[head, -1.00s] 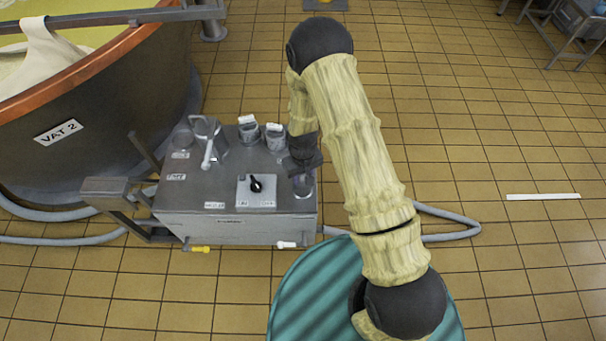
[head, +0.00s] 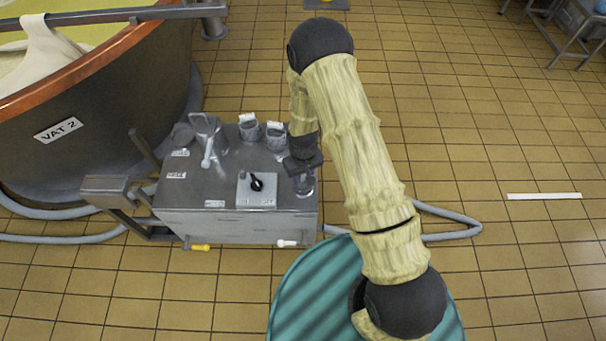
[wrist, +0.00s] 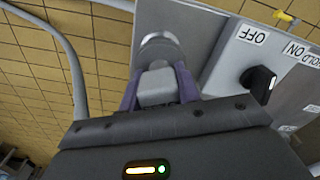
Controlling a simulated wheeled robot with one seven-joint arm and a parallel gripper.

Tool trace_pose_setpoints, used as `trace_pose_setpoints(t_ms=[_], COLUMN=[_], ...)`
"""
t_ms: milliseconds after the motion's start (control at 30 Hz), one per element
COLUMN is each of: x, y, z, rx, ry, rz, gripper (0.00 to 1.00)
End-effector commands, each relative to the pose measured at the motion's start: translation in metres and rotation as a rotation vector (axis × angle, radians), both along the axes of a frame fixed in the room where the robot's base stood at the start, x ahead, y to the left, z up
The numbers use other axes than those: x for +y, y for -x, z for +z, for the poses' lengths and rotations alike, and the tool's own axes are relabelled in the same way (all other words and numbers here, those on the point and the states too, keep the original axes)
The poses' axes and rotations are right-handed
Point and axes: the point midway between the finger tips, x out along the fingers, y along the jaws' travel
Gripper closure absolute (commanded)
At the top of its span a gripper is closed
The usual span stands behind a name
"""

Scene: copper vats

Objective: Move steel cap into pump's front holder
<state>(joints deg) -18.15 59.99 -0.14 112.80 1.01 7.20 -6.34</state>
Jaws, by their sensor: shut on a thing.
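The pump (head: 235,225) is a grey steel box with labels and a black switch on top. My gripper (head: 302,176) is over the pump's front right corner, pointing down. In the wrist view my gripper (wrist: 158,92) has its two purple fingers closed on the grey block-like grip of what appears to be the steel cap (wrist: 157,86). A round steel rim (wrist: 162,48) shows just beyond the fingers; I cannot tell whether it is the cap's or a holder's. In the head view a short shiny cylinder (head: 304,187) shows right under my gripper. Whether the cap touches the holder is unclear.
Two cups with white tags (head: 249,130) (head: 276,137) stand along the pump's back. A lever handle (head: 207,145) and a round fitting (head: 182,135) are at its left. The black switch (wrist: 258,80) is near my gripper. A copper vat (head: 95,110) stands behind left; hoses lie around.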

Motion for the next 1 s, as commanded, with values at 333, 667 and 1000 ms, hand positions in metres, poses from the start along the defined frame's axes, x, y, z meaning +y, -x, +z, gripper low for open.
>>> trace_pose_setpoints(t_ms=[333, 667, 1000], x=[0.001, 0.002, 0.001], y=[0.000, 0.000, 0.000], z=[0.000, 0.017, 0.081], rx=[0.000, -0.002, -0.003], ry=[0.000, -0.001, -0.001], rz=[0.002, 0.003, 0.000], gripper=[0.42, 0.42, 0.42])
